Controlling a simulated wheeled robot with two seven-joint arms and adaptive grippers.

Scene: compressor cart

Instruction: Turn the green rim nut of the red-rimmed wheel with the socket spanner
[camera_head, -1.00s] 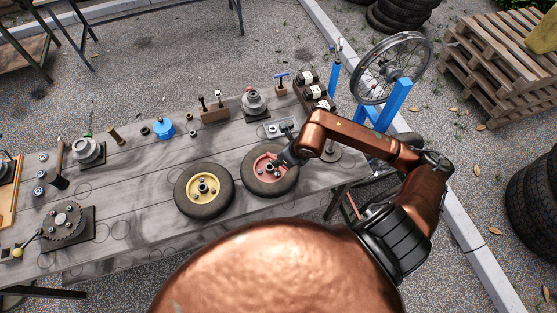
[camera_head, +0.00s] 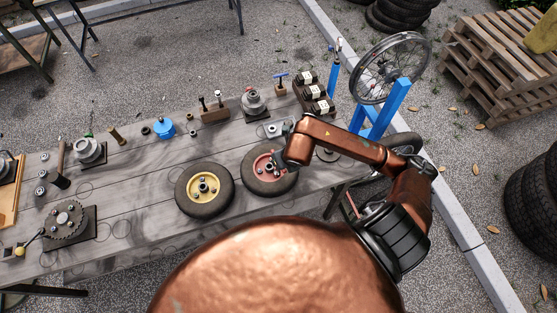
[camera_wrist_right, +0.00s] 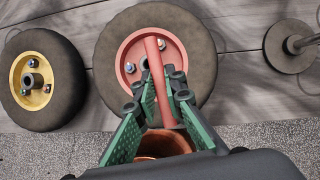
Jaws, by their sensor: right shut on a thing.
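The red-rimmed wheel (camera_head: 262,181) lies flat on the bench, with a black tyre; it also shows in the right wrist view (camera_wrist_right: 130,50). My right gripper (camera_head: 281,165) is over the right part of its rim. In the right wrist view my right gripper (camera_wrist_right: 160,85) is shut on a red rod, which I take as the socket spanner (camera_wrist_right: 155,65). The rod reaches over the rim, and I cannot tell whether its end sits on a nut. I cannot make out the green nut. My left gripper is out of view.
A yellow-rimmed wheel (camera_head: 193,191) lies close to the left. A small grey plate with fittings (camera_head: 272,130) lies behind the red-rimmed wheel.

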